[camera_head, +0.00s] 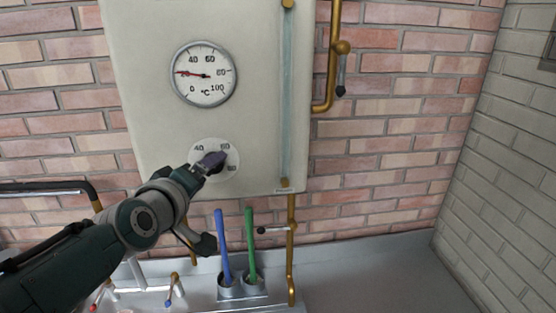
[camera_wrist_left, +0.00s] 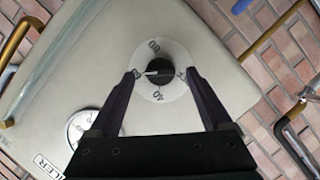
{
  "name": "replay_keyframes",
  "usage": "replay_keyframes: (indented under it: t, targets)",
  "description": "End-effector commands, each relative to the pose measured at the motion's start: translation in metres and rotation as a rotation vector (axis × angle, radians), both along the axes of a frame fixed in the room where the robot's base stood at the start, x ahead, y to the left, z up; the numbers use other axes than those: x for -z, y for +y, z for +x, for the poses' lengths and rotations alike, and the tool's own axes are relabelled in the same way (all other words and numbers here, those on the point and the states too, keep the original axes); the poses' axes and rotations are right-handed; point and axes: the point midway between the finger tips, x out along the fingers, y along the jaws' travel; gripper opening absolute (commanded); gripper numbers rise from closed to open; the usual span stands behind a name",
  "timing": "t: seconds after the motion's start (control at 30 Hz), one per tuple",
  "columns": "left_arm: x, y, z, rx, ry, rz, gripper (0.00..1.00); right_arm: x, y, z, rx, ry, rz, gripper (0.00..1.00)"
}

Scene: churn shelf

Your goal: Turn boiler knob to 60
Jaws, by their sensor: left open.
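The boiler (camera_head: 140,115) is a cream panel on the brick wall. Its black knob (camera_wrist_left: 159,71) sits on a round white dial (camera_head: 207,178) marked 40, 60 and 80. In the left wrist view a pale line on the knob points left, to a small blurred number that by its place between 40 and 80 looks like 60. My left gripper (camera_head: 212,161) is at the dial and hides the knob in the head view. In the wrist view its open fingers (camera_wrist_left: 160,74) stand on either side of the knob, with gaps between. My right gripper is out of view.
A round gauge (camera_head: 204,87) above the dial has its red needle near 20. A glass tube (camera_head: 286,90) and brass pipes (camera_head: 328,85) run at the right. Blue (camera_head: 223,245) and green (camera_head: 250,245) handles stand in holders below.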

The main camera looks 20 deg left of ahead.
Motion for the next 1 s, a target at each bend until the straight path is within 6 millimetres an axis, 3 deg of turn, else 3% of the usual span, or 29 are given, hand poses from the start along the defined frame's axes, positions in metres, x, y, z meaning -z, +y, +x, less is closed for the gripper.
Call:
replay_keyframes:
  t: [0.17, 0.43, 1.0]
  targets:
    - [-0.009, -0.007, -0.03, -0.002, 0.002, -0.002, 0.82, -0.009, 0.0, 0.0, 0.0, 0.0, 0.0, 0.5]
    - [-0.015, -0.016, -0.063, -0.001, 0.0, -0.002, 0.82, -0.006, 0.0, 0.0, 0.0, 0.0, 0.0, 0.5]
    - [-0.019, -0.018, -0.074, -0.001, 0.001, 0.0, 0.82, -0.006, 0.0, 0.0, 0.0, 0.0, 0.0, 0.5]
